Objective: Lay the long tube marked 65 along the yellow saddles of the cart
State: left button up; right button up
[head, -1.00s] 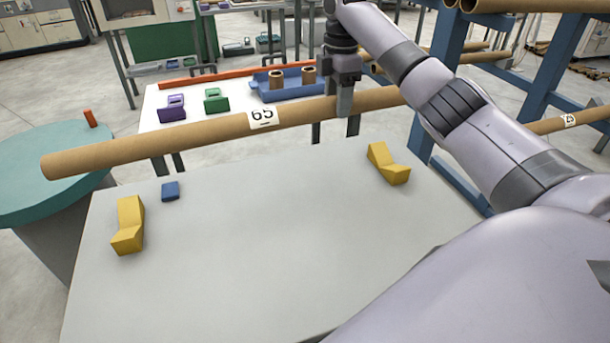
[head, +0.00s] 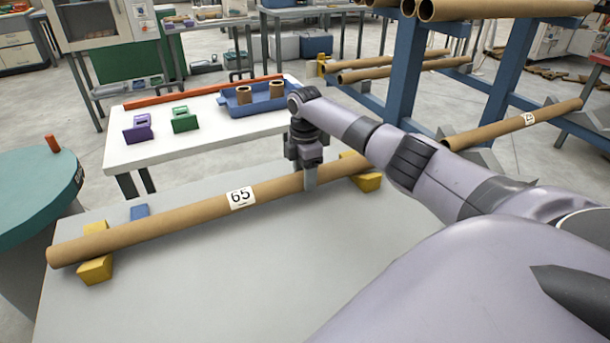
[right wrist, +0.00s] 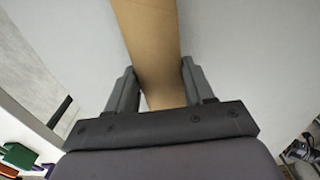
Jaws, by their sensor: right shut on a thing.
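The long brown tube marked 65 (head: 190,215) lies across the two yellow saddles on the grey cart top (head: 250,280). Its left part crosses the left yellow saddle (head: 95,270), and its end sticks out past it. Its right part crosses the right yellow saddle (head: 369,182), partly hidden by the tube and my arm. My right gripper (head: 310,184) is shut on the tube, between the label and the right saddle. The right wrist view shows the tube (right wrist: 150,45) between both fingers (right wrist: 158,85). My left gripper is not in view.
A small blue block (head: 139,212) is on the cart behind the tube. A white table (head: 190,150) behind holds purple and green parts and a blue tray (head: 240,108). A teal round table (head: 30,195) stands left. A blue rack (head: 405,80) with tubes stands right.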

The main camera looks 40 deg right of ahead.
jog(key=o, duration=1.2)
jog(key=shift+f, duration=0.1)
jog(key=shift+o, duration=0.2)
notch_tip(320, 180, up, 12)
